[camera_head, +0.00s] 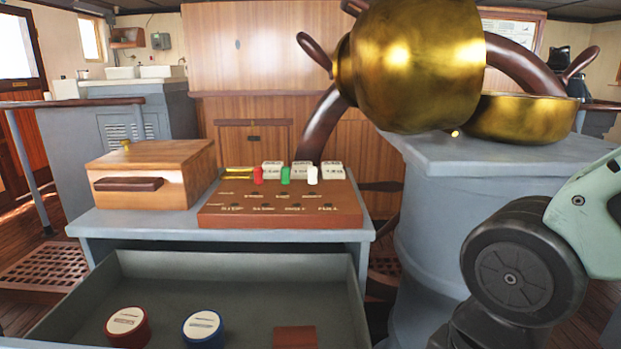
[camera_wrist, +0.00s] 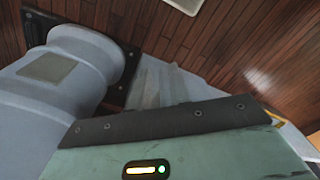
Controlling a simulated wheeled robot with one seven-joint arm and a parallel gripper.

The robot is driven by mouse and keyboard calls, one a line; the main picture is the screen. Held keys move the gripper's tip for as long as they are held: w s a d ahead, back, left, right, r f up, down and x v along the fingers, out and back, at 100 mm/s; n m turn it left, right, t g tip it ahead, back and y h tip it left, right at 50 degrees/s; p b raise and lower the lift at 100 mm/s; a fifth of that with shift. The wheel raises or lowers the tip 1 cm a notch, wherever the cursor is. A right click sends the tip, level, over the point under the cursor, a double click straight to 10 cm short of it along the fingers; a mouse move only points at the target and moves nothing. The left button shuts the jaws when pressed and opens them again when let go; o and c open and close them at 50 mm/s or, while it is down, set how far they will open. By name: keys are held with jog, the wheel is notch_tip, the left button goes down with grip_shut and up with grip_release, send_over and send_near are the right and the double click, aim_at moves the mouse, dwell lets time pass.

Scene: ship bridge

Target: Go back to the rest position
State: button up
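My arm (camera_head: 525,265) shows at the lower right in the head view, folded beside the grey pedestal, with a dark round joint and a pale green link. My gripper's fingertips cannot be made out in either view, so I cannot see whether it holds anything. In the wrist view, a pale green panel of mine (camera_wrist: 200,155) with a dark edge strip and a small lit indicator fills the bottom. The grey pedestal (camera_wrist: 45,95) is at the left there, over a wooden floor.
An open grey drawer (camera_head: 250,290) holds a red tin (camera_head: 127,325), a blue tin (camera_head: 203,327) and a brown square piece (camera_head: 295,337). Above stand a wooden box (camera_head: 150,170) and a switch panel (camera_head: 280,205). A brass binnacle (camera_head: 415,65) and grey pedestal (camera_head: 440,200) stand close left of my arm.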

notch_tip(320, 180, up, 18)
jog(key=p, duration=1.6)
jog(key=shift+f+p, duration=0.25)
jog(key=shift+p, duration=0.1)
